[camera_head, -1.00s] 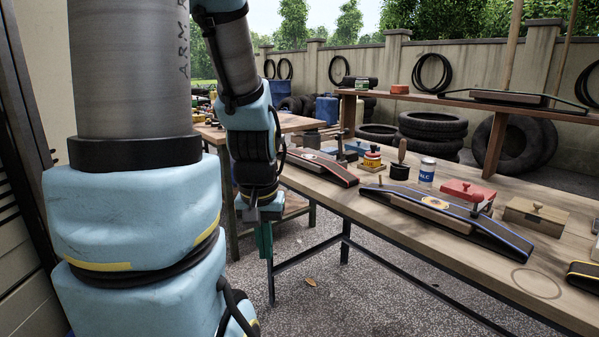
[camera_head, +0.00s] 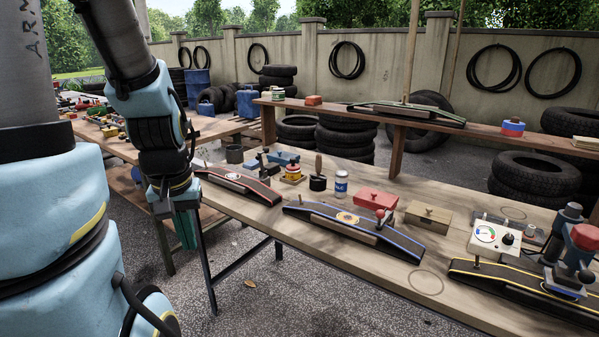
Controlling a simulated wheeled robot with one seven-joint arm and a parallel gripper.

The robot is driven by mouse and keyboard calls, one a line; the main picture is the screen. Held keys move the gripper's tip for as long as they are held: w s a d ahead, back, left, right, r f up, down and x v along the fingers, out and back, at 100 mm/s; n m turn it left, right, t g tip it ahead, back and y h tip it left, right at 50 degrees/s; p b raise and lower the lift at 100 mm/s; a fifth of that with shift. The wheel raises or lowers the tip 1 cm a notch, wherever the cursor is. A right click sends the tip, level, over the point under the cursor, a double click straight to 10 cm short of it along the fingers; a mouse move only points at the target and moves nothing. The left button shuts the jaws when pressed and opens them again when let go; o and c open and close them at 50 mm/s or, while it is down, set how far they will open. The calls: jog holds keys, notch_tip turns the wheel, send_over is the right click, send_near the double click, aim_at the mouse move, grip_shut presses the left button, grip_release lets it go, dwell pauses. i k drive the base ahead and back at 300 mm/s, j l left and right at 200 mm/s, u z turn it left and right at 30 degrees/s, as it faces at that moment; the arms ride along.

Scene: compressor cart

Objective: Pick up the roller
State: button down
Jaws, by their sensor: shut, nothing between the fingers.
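I cannot single out the roller with certainty among the small tools on the long wooden workbench (camera_head: 300,250). A blue tool with dark parts (camera_head: 282,157) lies near its back left edge, and a black pot with an upright handle (camera_head: 318,180) stands right of it. My gripper (camera_head: 164,208) hangs low at the left, at the bench's left end. It is shut and holds nothing; its fingertips are small and hard to make out. It is well apart from the tools on the bench top.
Dark curved boards with red (camera_head: 238,183), blue (camera_head: 355,228) and yellow (camera_head: 520,285) edging lie along the bench. A red box (camera_head: 376,199), a wooden box (camera_head: 428,216) and a gauge box (camera_head: 493,240) stand behind them. A raised shelf (camera_head: 400,138) runs along the back.

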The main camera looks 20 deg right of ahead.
aim_at(318, 162)
jog(key=z, duration=0.95)
jog(key=i+l, duration=0.1)
jog(key=l, duration=0.3)
jog(key=i+l, duration=0.15)
jog(key=l, duration=0.3)
jog(key=l+u, duration=0.2)
jog(key=u, duration=0.2)
jog(key=l+u, duration=0.2)
jog(key=u, duration=0.2)
jog(key=l+u, duration=0.2)
jog(key=u, duration=1.35)
